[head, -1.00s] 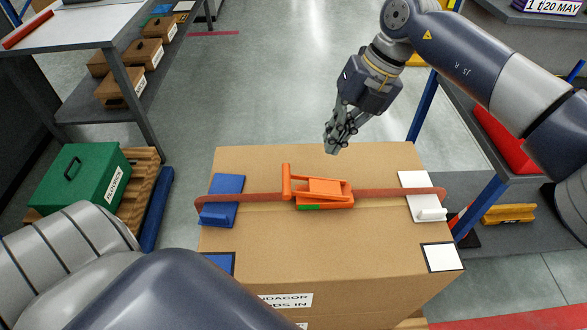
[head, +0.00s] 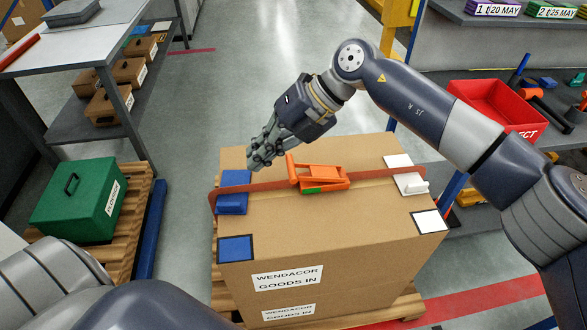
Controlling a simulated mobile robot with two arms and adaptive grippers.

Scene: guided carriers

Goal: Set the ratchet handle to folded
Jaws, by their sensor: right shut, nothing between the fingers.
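An orange ratchet (head: 322,179) sits on a dark red strap (head: 270,185) that runs across the top of a cardboard box (head: 330,225). Its handle (head: 291,168) stands up at the left end of the ratchet body, and a green patch (head: 313,190) shows at the body's front edge. My right gripper (head: 257,162) is shut and empty, above the box's far left part, to the left of the handle and apart from it. My left arm crosses the lower left corner; its gripper is out of view.
Blue pads (head: 236,249) and white pads (head: 429,221) mark the box's corners. The box stands on a wooden pallet (head: 393,310). A green case (head: 82,200) is at left, a red bin (head: 497,108) on a shelf at right. Clear floor lies behind the box.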

